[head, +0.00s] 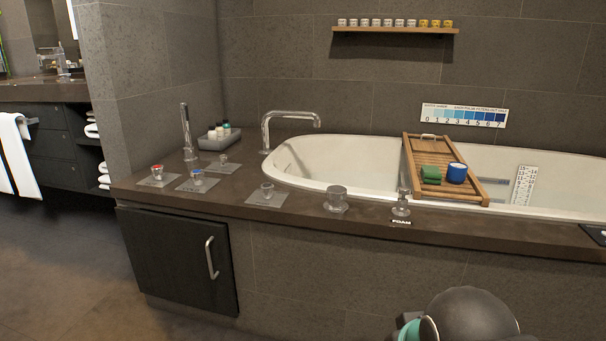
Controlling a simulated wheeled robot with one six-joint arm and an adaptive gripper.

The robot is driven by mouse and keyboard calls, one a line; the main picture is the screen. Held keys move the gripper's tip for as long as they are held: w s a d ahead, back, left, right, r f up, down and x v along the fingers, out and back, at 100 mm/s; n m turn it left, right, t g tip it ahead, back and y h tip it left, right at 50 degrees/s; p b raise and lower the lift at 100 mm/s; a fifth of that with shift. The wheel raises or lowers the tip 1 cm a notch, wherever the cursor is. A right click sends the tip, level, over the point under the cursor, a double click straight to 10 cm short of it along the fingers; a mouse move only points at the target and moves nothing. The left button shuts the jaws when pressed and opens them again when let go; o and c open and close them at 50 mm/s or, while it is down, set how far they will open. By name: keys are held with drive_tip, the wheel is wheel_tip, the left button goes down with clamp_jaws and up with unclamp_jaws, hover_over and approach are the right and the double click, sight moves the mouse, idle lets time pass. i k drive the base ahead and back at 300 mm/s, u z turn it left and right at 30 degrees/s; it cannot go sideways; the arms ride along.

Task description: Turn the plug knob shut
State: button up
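A wide, round grey metal knob (336,197) stands on the dark bath ledge in front of the tub; it looks like the plug knob, but I can read no label on it. Its turned position cannot be told at this size. To its left, a smaller metal knob (267,189) stands on a clear plate. The white bathtub (350,150) lies behind; its drain is not visible. A dark rounded part of my arm shows at the bottom right, in front of the tub panel. My gripper is not in view.
Red-topped (157,171) and blue-topped (197,177) knobs stand left, near another small knob (223,158). A pump marked FOAM (401,203) stands right. A tall spout (266,130) rises behind. A wooden bath tray (412,155) crosses the tub. The ledge front (300,217) is clear.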

sight(267, 188)
drive_tip(key=u, duration=0.15)
drive_tip(key=i, duration=0.85)
drive_tip(key=u, duration=0.45)
